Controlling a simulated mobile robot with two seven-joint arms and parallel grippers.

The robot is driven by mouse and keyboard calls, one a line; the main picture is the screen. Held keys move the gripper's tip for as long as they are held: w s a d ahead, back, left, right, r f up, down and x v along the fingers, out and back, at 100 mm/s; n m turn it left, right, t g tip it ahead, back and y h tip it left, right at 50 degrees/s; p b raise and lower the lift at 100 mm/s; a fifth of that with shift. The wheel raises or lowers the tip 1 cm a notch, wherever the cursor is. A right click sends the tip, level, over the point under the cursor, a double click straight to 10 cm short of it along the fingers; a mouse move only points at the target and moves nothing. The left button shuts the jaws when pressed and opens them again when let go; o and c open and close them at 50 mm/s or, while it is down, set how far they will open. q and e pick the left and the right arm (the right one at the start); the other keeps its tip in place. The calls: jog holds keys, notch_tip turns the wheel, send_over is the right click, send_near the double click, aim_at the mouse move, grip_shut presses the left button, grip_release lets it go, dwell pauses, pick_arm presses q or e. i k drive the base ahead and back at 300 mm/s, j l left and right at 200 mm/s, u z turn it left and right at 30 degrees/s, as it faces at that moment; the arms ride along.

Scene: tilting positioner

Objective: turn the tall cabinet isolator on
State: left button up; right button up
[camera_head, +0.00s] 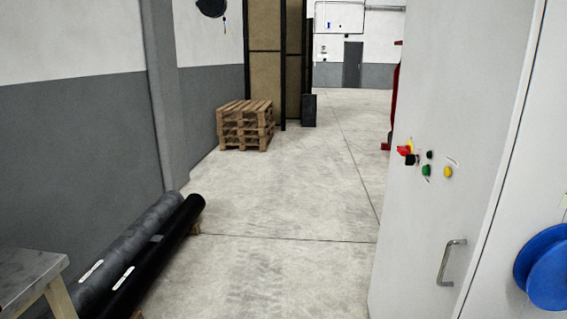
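The tall white cabinet (470,100) stands at the right, close to me, seen at an angle. Its isolator (404,150) is a red handle with some yellow behind it, at the left of a small group of controls. I cannot tell its switch position. A black control (411,160), a green button (426,170) and a yellow button (448,172) sit beside and below it. A small black knob (429,154) is just to its right. A metal pull handle (451,262) is lower on the cabinet front. Neither of my grippers is in view.
Dark rolls (125,255) lie on the floor at the left, by a small metal-topped table (28,278). Stacked wooden pallets (245,125) stand further back. A blue round spool (545,268) is at the right edge. The concrete floor (270,220) in the middle is clear.

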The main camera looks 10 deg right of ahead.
aim_at(403, 151)
jog(key=z, duration=1.85)
jog(key=i+j, duration=0.15)
jog(key=j, duration=0.2)
jog(key=i+j+z, duration=0.1)
jog(key=j, duration=0.3)
jog(key=i+j, duration=0.2)
jog(key=j, duration=0.2)
jog(key=i+j+z, duration=0.1)
jog(key=j, duration=0.25)
jog(key=i+j+z, duration=0.1)
jog(key=j, duration=0.25)
jog(key=i+j, duration=0.2)
jog(key=j, duration=0.15)
jog(key=i+j+z, duration=0.15)
jog(key=j, duration=0.2)
jog(key=i+j, duration=0.1)
jog(key=j, duration=0.25)
jog(key=i+j+z, duration=0.15)
jog(key=j, duration=0.25)
